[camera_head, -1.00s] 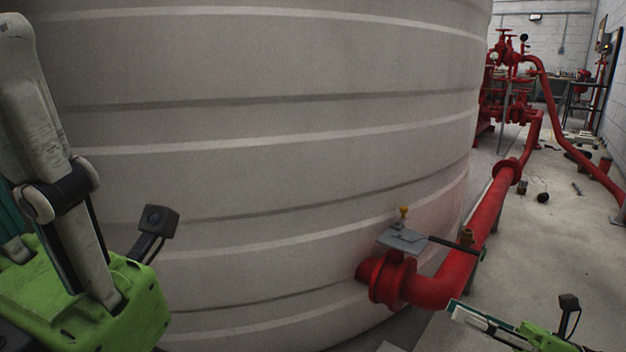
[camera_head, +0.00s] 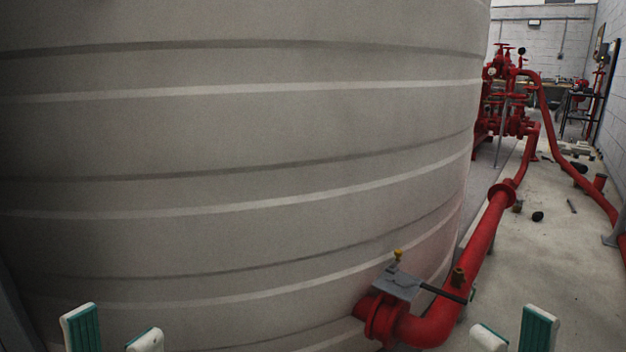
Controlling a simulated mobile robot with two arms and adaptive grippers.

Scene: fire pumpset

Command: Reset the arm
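My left gripper (camera_head: 114,330) shows at the bottom left, with only its fingertips in view. One finger has a teal ribbed pad and the other is white. They stand apart with nothing between them. My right gripper (camera_head: 514,335) shows the same way at the bottom right, also with two fingers apart and empty. The gripper bodies and both arms are below the frame.
A red pipe (camera_head: 485,235) with a grey-plated valve (camera_head: 396,284) and dark handle leaves the tank's lower right. Red pumps and pipework (camera_head: 505,100) stand at the back right. Small loose parts (camera_head: 538,216) lie on the concrete floor (camera_head: 560,270).

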